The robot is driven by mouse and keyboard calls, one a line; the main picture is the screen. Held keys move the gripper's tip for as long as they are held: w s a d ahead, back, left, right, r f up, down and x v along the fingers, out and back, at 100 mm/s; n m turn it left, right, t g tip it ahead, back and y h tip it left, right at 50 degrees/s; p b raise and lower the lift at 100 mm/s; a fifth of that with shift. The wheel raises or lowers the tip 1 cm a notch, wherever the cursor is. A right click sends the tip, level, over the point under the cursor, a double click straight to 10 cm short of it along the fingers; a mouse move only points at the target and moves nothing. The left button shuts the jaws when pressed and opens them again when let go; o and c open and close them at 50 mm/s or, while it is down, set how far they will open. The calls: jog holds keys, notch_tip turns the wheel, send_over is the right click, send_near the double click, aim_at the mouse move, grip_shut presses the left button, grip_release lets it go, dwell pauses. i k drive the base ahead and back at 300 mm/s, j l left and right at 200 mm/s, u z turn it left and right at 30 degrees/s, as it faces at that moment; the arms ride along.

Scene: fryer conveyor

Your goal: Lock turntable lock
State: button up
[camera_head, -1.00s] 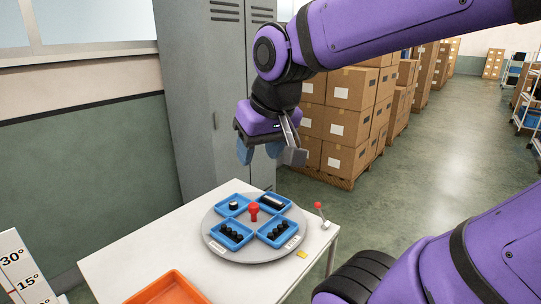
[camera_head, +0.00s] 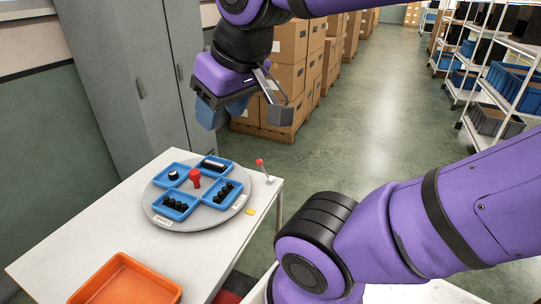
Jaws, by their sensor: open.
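The turntable (camera_head: 155,214) is a grey disc on the white table, with a red knob (camera_head: 195,178) at its centre and several blue trays around it. The turntable lock (camera_head: 264,172) is a small lever with a red tip beside the disc, at the table's right edge. It leans a little to the left. My gripper (camera_head: 246,118) is open and empty. It hangs in the air above and behind the turntable, higher in the picture than the lever and apart from it.
An orange tray (camera_head: 125,284) sits at the table's front. A yellow tag (camera_head: 250,211) lies near the lock. A grey cabinet (camera_head: 125,75) and stacked cartons (camera_head: 290,55) stand behind. Shelves (camera_head: 505,75) stand at the right. The white table (camera_head: 70,245) is bare at left.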

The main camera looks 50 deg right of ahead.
aim_at(259, 161)
jog(key=l+z, duration=0.15)
jog(key=z, duration=0.9)
jog(key=k+l, duration=0.05)
